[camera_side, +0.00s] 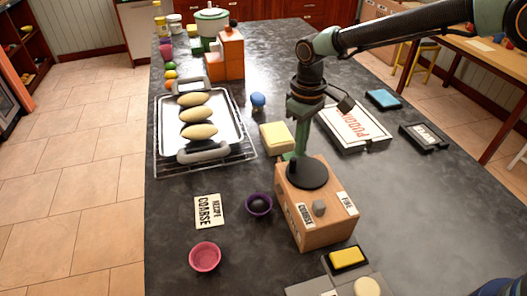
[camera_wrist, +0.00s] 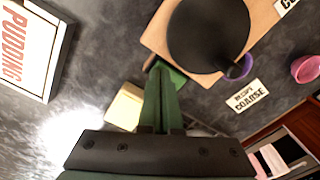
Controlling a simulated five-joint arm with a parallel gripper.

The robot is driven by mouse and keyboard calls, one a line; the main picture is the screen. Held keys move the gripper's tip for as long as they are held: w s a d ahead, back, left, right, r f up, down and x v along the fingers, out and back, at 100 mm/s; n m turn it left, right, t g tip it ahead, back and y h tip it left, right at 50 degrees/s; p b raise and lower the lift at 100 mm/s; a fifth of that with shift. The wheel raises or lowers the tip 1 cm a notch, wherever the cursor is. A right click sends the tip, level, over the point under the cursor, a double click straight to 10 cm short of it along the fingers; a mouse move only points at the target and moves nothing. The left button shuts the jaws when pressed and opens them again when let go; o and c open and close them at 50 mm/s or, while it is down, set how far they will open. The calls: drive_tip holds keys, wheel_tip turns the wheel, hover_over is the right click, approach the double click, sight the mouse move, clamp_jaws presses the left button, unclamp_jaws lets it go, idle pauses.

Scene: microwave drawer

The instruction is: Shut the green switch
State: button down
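A small dark green piece (camera_wrist: 177,74), which may be the green switch, shows at the edge of the wooden box (camera_wrist: 160,35) in the wrist view. My green gripper fingers (camera_wrist: 159,72) lie together over it and hide part of it; I cannot tell whether they touch it. In the side view my gripper (camera_side: 298,150) points down behind the wooden box (camera_side: 318,230). The box carries a black round top (camera_side: 307,174), a grey knob (camera_side: 319,207) and labels reading COARSE and FINE. No switch clearly marked as green can be made out there.
A yellow block (camera_side: 277,137) stands just behind the box. A tray (camera_side: 166,139) with three loaves lies left. A purple bowl (camera_side: 259,204), a recipe card (camera_side: 209,211) and a pink bowl (camera_side: 205,257) are nearby. A pudding box (camera_side: 354,127) lies right. A yellow pad (camera_side: 347,257) is in front.

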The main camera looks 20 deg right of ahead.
drive_tip(key=shift+f, duration=0.25)
drive_tip(key=shift+r, duration=3.55)
drive_tip(key=shift+d, duration=0.1)
drive_tip(key=s+d+r+m+t, duration=0.1)
drive_tip(key=s+d+r, duration=0.2)
drive_tip(key=d+r, duration=0.25)
drive_tip(key=s+d+r+m+t, duration=0.2)
drive_tip(key=s+d+r, duration=0.1)
drive_tip(key=d+r, duration=0.3)
drive_tip(key=s+d+f+m+t, duration=0.1)
drive_tip(key=s+d+m+t, duration=0.1)
drive_tip(key=s+d, duration=0.9)
drive_tip(key=shift+s+f+m+t, duration=0.3)
drive_tip(key=shift+s+m, duration=0.15)
drive_tip(key=shift+m, duration=0.05)
